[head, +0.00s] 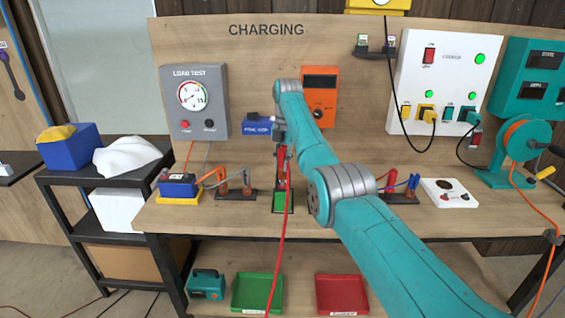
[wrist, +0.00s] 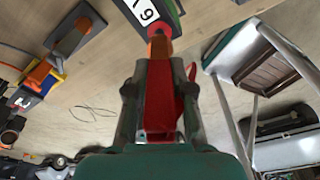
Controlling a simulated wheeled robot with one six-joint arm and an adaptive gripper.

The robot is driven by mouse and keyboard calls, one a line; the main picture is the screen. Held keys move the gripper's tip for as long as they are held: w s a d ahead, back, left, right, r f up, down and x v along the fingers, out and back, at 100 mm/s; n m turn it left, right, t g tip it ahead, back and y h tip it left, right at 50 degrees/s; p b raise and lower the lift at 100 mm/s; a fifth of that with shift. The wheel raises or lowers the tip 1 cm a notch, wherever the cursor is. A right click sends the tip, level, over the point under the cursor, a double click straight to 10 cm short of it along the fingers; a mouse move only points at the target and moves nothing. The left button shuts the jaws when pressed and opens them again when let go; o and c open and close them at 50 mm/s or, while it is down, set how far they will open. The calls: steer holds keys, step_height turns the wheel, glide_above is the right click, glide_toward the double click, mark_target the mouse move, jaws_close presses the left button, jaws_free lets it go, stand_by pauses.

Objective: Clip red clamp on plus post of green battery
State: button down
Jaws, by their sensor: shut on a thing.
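The red clamp (wrist: 160,105) is between the two fingers of my gripper (wrist: 158,85) in the wrist view, its copper jaw end pointing away from me. The gripper is shut on it. A dark-topped battery with a white number label (wrist: 140,10) and a red patch is just beyond the jaw end. I cannot tell whether the clamp touches the post. In the head view, the green battery (head: 283,204) sits on the bench below my gripper (head: 282,150), with the red clamp (head: 282,162) above it. A red cable (head: 280,250) hangs from the clamp. The plus post is not clearly visible.
A blue battery (head: 178,187) on a yellow base and a clip stand (head: 236,192) are to the left. Another stand (head: 402,198) with red and blue clamps and a white plate (head: 449,192) are to the right. Green (head: 235,308) and red (head: 320,308) trays lie below.

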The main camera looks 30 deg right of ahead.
mark_target(284, 146)
steer(key=shift+f, duration=1.45)
steer(key=c, duration=0.9)
jaws_free()
steer(key=shift+c, duration=0.2)
steer(key=shift+w+d+r, duration=0.1)
steer(key=shift+d+r, duration=0.1)
steer(key=shift+r, duration=1.65)
steer(key=shift+w+d+r, duration=0.1)
steer(key=shift+d+r, duration=0.1)
steer(key=shift+r, duration=1.6)
